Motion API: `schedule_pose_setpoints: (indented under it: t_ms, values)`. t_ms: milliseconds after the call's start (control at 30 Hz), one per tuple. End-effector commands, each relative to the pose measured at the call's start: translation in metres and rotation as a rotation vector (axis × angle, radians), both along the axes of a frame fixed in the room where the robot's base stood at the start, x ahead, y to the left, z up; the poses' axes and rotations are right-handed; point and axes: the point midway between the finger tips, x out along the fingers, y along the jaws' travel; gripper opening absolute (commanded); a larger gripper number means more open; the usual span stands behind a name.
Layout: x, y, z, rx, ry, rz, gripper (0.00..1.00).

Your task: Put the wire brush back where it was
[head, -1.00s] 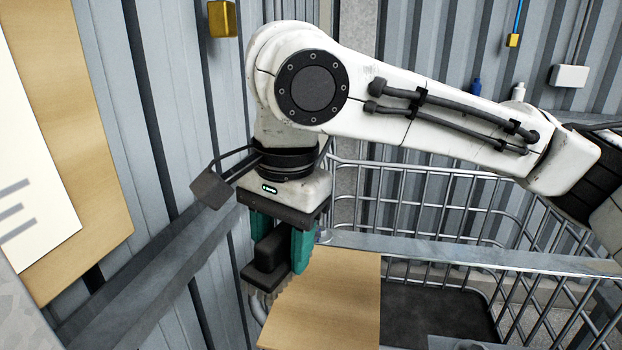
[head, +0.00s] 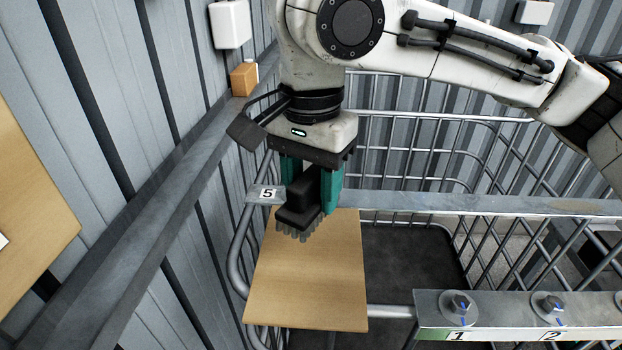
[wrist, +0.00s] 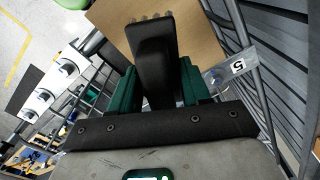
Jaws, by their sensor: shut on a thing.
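The wire brush (head: 298,203) has a black body with grey bristles pointing down. My gripper (head: 312,185) has teal fingers and is shut on the brush, one finger on each side. The brush is over the far left part of a light wooden board (head: 310,285), by the tag marked 5 (head: 267,194). I cannot tell whether the bristles touch the board. In the wrist view the brush (wrist: 155,62) stands between the teal fingers, with the board (wrist: 195,30) beyond it.
A metal rail with bolts tagged 1 (head: 460,305) and 2 (head: 548,304) runs at the lower right. A wire cage (head: 450,135) with a dark floor (head: 410,260) lies behind and right of the board. A corrugated wall (head: 120,100) and a ledge (head: 150,220) are on the left.

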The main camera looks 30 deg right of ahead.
Motion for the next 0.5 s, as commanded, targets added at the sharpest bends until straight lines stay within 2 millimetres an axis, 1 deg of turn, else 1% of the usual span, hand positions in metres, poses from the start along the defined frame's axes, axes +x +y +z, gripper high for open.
schedule_pose_setpoints:
  t_ms: [33, 500]
  values:
    - [0.000, 0.000, -0.008, 0.000, 0.000, 0.000, 0.00]
    - [0.000, 0.000, -0.049, 0.000, 0.001, 0.001, 0.00]
